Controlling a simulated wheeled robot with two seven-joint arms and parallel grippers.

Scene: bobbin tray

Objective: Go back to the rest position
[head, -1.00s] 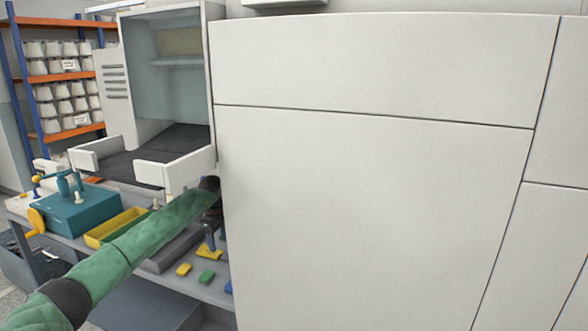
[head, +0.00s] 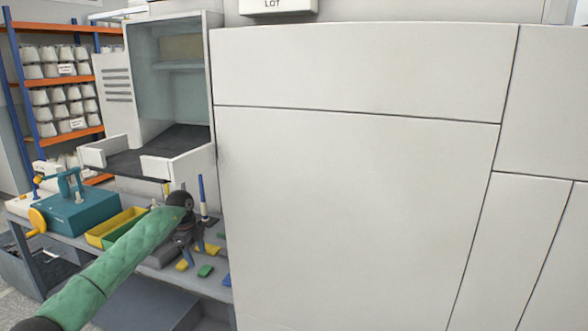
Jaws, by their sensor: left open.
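My left arm reaches in from the lower left in a green sleeve. Its dark left gripper (head: 189,257) points down over the workbench (head: 140,272), just left of the big white panel. The gripper is open, and I see nothing held between its fingers. Small yellow (head: 182,265), green (head: 205,271) and blue (head: 226,281) pieces lie on the bench close to it. The arm and gripper hide part of the bench behind them. My right gripper is not in view.
A large white panel (head: 350,200) fills the right side. A teal winder (head: 75,212) with a yellow crank and a yellow-rimmed tray (head: 103,239) stand left on the bench. An open white cabinet (head: 143,95) stands behind. A shelf (head: 62,87) holds white cones.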

